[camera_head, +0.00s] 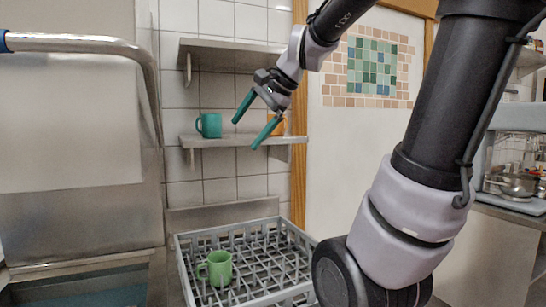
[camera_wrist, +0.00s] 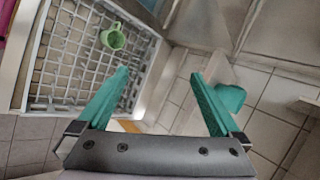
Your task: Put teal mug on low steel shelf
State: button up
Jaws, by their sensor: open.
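The teal mug (camera_head: 209,125) stands upright on the low steel shelf (camera_head: 235,141), near its left end. In the wrist view the teal mug (camera_wrist: 232,97) shows beyond the right finger, which partly covers it. My gripper (camera_head: 246,135) is open and empty, with its teal fingers to the right of the mug and apart from it. In the wrist view nothing lies between the fingertips (camera_wrist: 160,73).
An orange mug (camera_head: 276,126) stands on the same shelf, partly hidden behind my gripper. An upper shelf (camera_head: 225,46) hangs above. A green mug (camera_head: 218,268) sits in the grey dish rack (camera_head: 188,285) below. A curved metal bar (camera_head: 100,44) is at left.

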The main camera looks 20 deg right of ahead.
jog(key=s+d+f+n+h, duration=0.2)
jog(key=s+f+n+h, duration=0.1)
jog(key=s+f+n, duration=0.3)
jog(key=shift+s+n, duration=1.1)
jog(key=shift+s, duration=1.05)
